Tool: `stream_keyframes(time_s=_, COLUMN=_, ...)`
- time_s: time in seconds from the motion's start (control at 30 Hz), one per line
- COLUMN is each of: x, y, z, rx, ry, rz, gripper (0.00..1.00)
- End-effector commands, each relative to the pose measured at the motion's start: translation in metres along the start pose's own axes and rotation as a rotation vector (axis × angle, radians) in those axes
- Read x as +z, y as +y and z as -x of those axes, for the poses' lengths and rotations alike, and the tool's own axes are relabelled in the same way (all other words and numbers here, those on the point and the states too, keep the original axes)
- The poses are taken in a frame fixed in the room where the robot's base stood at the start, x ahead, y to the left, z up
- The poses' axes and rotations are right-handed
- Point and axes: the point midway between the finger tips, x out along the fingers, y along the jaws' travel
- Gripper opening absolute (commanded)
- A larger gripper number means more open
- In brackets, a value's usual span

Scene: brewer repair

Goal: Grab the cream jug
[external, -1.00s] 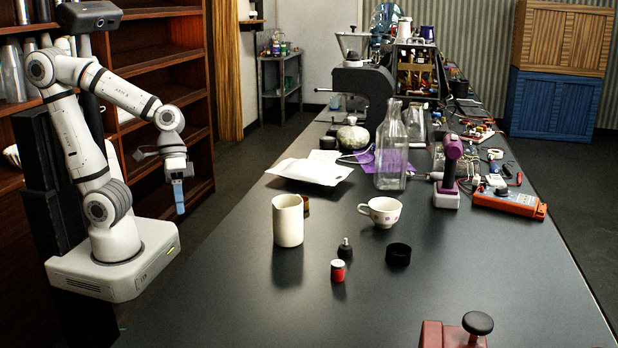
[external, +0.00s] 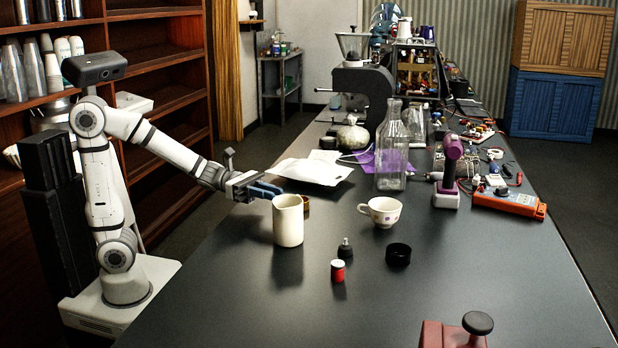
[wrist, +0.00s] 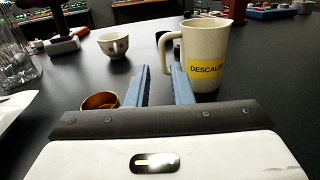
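The cream jug (external: 288,222) stands upright on the dark table in the external view. In the wrist view the jug (wrist: 207,45) shows a yellow label reading "DESCALE" in part, and its handle (wrist: 163,48) points left. My gripper (external: 272,190) is at the jug's left side near its upper part. In the wrist view my gripper (wrist: 159,72) is open, with a gap between its two blue fingers. The handle lies in line with this gap, just ahead of the fingertips. I cannot tell whether the fingers touch the jug.
A copper-coloured cup (wrist: 100,101) sits close left of my fingers. A white teacup (external: 381,211), a black ring (external: 398,254), a red-and-white canister (external: 338,271) and a small dark bottle (external: 345,248) stand to the jug's right. White paper (external: 312,172) lies behind it.

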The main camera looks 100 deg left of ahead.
Motion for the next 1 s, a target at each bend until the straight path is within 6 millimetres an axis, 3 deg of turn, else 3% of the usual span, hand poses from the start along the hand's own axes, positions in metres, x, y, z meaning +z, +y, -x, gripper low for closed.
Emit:
stream_keyframes(time_s=0.5, x=-0.001, y=-0.003, z=-0.067, rx=-0.006, ry=0.001, rz=-0.004, gripper=0.20)
stream_keyframes(time_s=0.77, x=-0.001, y=-0.003, z=-0.070, rx=-0.003, ry=0.002, rz=-0.003, gripper=0.20)
stream_keyframes(time_s=1.0, x=-0.001, y=-0.003, z=-0.070, rx=-0.004, ry=0.002, rz=-0.004, gripper=0.02)
